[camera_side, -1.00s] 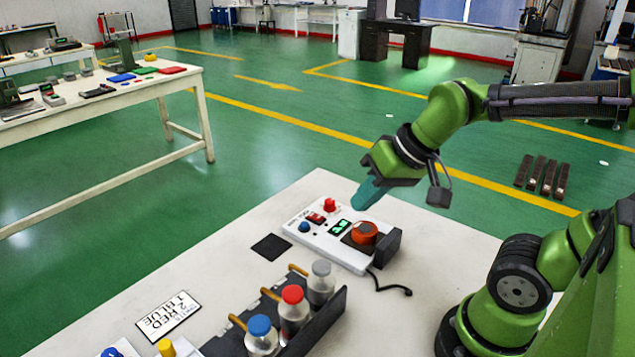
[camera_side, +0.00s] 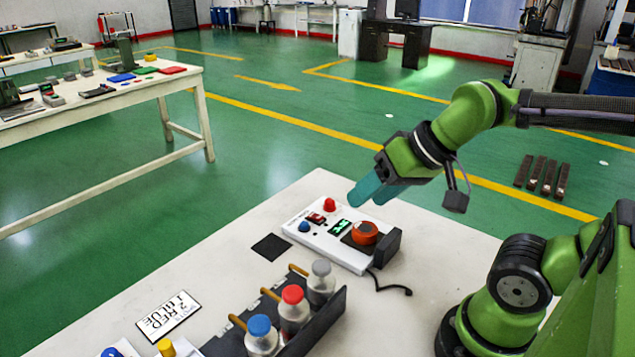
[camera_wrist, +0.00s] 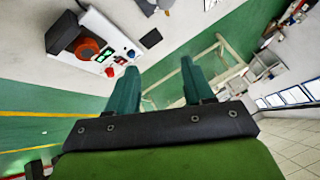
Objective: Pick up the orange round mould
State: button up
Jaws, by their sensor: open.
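The orange round mould (camera_side: 364,233) sits on a dark square plate at the right end of the white device (camera_side: 325,246) on the table. In the wrist view the mould (camera_wrist: 87,48) is at the upper left, outside the space between the fingers. My gripper (camera_side: 358,197) has teal fingers, is open and empty, and is above and behind the device in the side view. In the wrist view both fingers of my gripper (camera_wrist: 157,78) stand apart with nothing between them.
A dark block (camera_side: 389,248) stands right beside the mould, with a cable next to it. Red and blue knobs rise from the device. A rack (camera_side: 318,322) with capped bottles stands in front. A black square (camera_side: 271,247) and a label card (camera_side: 168,316) lie on the white table.

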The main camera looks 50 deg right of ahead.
jog(key=o, duration=0.7)
jog(key=shift+c, duration=0.2)
jog(key=n+g+h, duration=0.2)
jog(key=n+g, duration=0.2)
jog(key=g, duration=0.3)
send_over(366, 224)
jog(key=s+a, duration=0.1)
jog(key=a, duration=0.1)
notch_tip(366, 224, down, 4)
notch_tip(366, 224, down, 11)
jog(key=shift+r, duration=0.15)
jog(key=shift+w+d+f, duration=0.1)
jog(key=shift+d+f, duration=0.05)
jog(key=shift+f, duration=1.3)
jog(key=shift+w+d+f, duration=0.1)
jog(key=shift+f, duration=1.35)
